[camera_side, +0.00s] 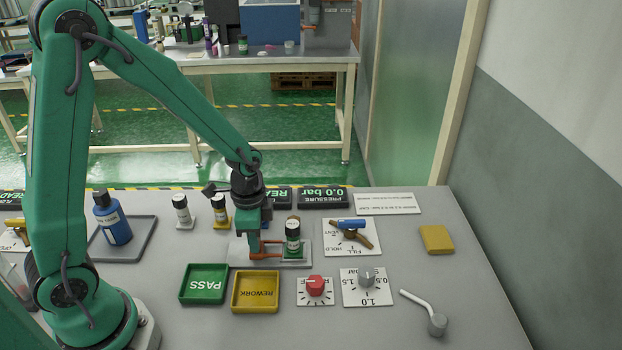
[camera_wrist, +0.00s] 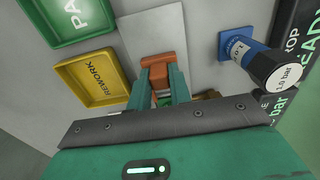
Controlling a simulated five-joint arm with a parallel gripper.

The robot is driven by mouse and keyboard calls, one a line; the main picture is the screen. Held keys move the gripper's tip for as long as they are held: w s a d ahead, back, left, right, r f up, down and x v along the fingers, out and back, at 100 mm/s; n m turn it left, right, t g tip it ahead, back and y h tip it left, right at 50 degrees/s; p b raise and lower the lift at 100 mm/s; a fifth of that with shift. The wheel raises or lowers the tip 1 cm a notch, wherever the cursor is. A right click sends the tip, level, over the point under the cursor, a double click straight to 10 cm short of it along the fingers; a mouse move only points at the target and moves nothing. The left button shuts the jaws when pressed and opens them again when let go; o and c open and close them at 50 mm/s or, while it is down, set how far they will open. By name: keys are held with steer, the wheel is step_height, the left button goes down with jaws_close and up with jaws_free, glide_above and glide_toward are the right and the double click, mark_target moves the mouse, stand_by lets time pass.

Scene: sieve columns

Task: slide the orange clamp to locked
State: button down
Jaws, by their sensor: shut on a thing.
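The orange clamp (camera_side: 268,256) sits on a grey plate (camera_side: 240,255) in the side view. Its bar runs to the right, to the foot of a green column with a dark cap (camera_side: 293,237). The clamp's lower part and any lock marking are hidden by the gripper.
A green PASS tray (camera_side: 204,284) and a yellow REWORK tray (camera_side: 256,292) lie in front of the plate. A red knob (camera_side: 315,287) and a blue-handled valve (camera_side: 351,225) stand to the right. A blue column (camera_wrist: 250,55) stands close beside the gripper.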

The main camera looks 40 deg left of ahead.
steer(key=shift+w+d, duration=1.2)
steer(key=shift+w, duration=0.05)
stand_by(0.6)
steer(key=c, duration=1.4)
jaws_free()
steer(key=shift+o, duration=0.2)
steer(key=shift+r, duration=0.15)
step_height(320, 180, up, 6)
steer(key=shift+f, duration=0.15)
steer(key=shift+s, duration=0.1)
